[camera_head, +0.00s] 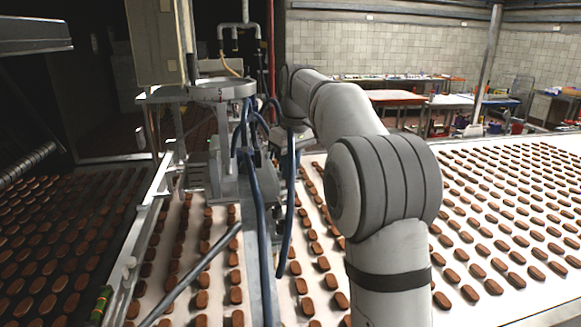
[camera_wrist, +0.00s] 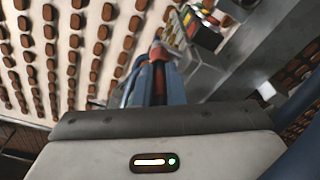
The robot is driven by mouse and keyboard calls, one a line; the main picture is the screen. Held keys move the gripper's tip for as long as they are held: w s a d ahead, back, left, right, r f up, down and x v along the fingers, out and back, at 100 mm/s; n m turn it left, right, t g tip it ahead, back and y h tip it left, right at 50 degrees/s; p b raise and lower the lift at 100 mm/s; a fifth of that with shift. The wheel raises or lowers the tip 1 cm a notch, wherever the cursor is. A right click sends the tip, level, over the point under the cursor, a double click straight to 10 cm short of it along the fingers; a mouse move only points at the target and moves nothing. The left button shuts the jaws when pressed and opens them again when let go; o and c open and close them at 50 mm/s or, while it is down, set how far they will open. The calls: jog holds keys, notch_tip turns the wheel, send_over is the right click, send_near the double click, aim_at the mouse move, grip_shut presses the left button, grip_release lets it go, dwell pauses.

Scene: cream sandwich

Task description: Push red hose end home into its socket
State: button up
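In the wrist view a small red piece (camera_wrist: 155,52), which may be the red hose end, shows just past the tip of my gripper (camera_wrist: 158,65). Blue and dark upright shapes stand there, and I cannot tell fingers from hose. A metal block with red and yellow-green parts (camera_wrist: 192,37) lies just beyond, to the upper right. The socket is not clear, and I cannot tell whether the red piece touches it. My gripper's pale housing hides what lies below. In the head view my arm reaches to the machine, and my gripper is hidden behind it.
Blue hoses (camera_head: 258,215) hang from the metal machine frame (camera_head: 222,90) in the head view. White conveyors (camera_head: 500,215) with rows of brown biscuits run on both sides. A grey bar (camera_head: 195,275) slants across the left belt. Work tables (camera_head: 395,97) stand at the back.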

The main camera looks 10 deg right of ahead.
jog(key=o, duration=0.5)
jog(key=shift+f, duration=0.1)
jog(key=shift+c, duration=0.2)
jog(key=shift+a, duration=0.1)
jog(key=shift+r, duration=0.3)
notch_tip(320, 180, up, 7)
jog(key=shift+s+d, duration=0.25)
jog(key=shift+s, duration=0.15)
